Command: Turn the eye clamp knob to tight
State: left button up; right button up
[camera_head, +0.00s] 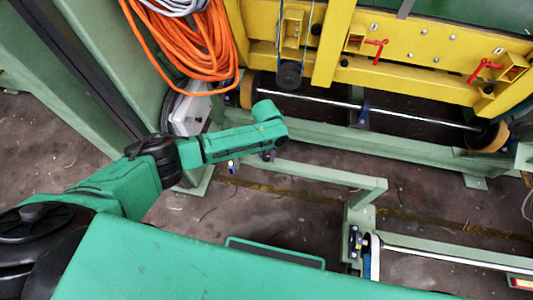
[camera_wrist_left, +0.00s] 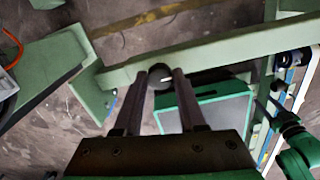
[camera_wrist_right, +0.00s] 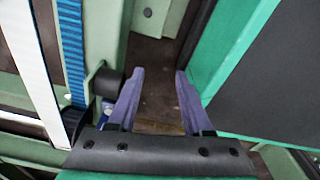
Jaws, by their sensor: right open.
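The left gripper's dark fingers (camera_wrist_left: 160,88) are partly closed, one on each side of a black round knob (camera_wrist_left: 161,74) beside a pale green beam. They appear to touch its sides. I take it for the eye clamp knob, but no marking shows on it. In the head view my left arm reaches in from the left and its wrist hides most of the left gripper (camera_head: 268,155), above the beam. My right gripper (camera_wrist_right: 160,72) is open and empty in the right wrist view, with floor between its fingertips. It is not seen in the head view.
The green beam (camera_head: 320,174) runs below the left wrist. A yellow machine frame (camera_head: 420,50) with red handles (camera_head: 376,50) stands behind. Orange cable (camera_head: 195,50) hangs at the upper left. A blue strip (camera_wrist_right: 74,55) and green frame flank the right gripper.

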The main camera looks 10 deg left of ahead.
aim_at(267, 156)
pick_arm(q)
jog(key=o, duration=0.3)
jog(key=shift+o, duration=0.2)
jog(key=shift+r, duration=0.2)
notch_tip(267, 156, up, 6)
jog(key=shift+f+p, duration=0.2)
jog(key=shift+p, duration=0.8)
notch_tip(267, 156, up, 9)
jog(key=p, duration=0.1)
jog(key=shift+f, duration=0.2)
pick_arm(e)
jog(key=s+r, duration=0.2)
jog(key=s, duration=0.1)
jog(key=shift+d, duration=0.35)
